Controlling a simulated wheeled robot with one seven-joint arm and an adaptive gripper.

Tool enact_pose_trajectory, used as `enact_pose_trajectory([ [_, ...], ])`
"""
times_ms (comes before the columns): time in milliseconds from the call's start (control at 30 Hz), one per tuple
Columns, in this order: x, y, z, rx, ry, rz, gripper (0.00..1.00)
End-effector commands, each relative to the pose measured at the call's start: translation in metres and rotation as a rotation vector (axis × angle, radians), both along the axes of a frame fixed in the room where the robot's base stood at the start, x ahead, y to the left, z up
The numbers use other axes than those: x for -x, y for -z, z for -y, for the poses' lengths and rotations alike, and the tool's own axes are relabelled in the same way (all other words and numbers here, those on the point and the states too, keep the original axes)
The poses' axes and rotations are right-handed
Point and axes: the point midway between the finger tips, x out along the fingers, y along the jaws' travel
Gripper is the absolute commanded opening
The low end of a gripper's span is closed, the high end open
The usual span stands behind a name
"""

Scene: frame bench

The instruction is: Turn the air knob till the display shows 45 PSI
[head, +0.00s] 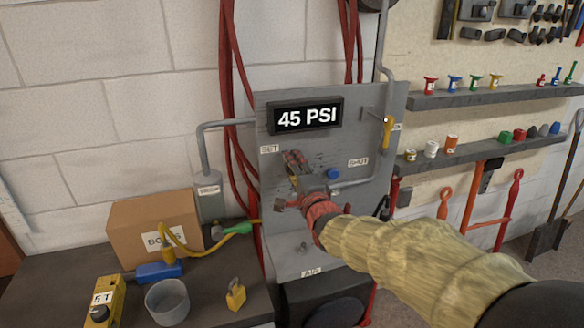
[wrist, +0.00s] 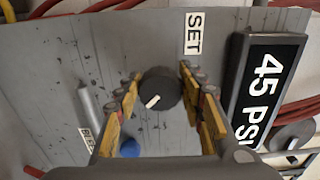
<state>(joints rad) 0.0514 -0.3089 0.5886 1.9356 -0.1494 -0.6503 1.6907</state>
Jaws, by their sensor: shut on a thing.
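The display (head: 306,116) on the grey panel (head: 350,110) reads 45 PSI; it also shows sideways in the wrist view (wrist: 268,88). The air knob (wrist: 158,91) is round and dark with a white pointer mark, near the SET label (wrist: 194,33). The pointer aims down and left in the wrist view. My gripper (wrist: 160,82) is shut on the knob, with a yellow finger on each side of it. In the head view my gripper (head: 293,168) reaches the panel below the SET label and hides the knob.
A yellow-handled valve (head: 387,131) is at the panel's upper right. A cardboard box (head: 155,228), a grey cup (head: 167,302) and a padlock (head: 235,295) stand on the bench at left.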

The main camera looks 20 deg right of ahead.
Motion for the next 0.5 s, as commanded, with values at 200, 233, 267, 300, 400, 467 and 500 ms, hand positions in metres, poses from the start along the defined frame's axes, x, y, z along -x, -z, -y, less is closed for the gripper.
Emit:
enact_pose_trajectory([
  [200, 0.0001, 0.0017, 0.0000, 0.000, 0.000, -0.003, 0.50],
  [233, 0.0001, 0.0015, 0.0000, 0.000, 0.000, -0.003, 0.52],
  [267, 0.0001, 0.0013, 0.0000, 0.000, 0.000, -0.002, 0.53],
  [300, 0.0001, 0.0011, 0.0000, 0.000, 0.000, -0.002, 0.56],
  [400, 0.0000, 0.0008, 0.0000, 0.001, 0.000, -0.001, 0.58],
  [467, 0.0000, 0.0007, 0.0000, 0.001, 0.000, -0.001, 0.58],
  [500, 0.0000, 0.0006, 0.0000, 0.001, 0.000, -0.001, 0.58],
])
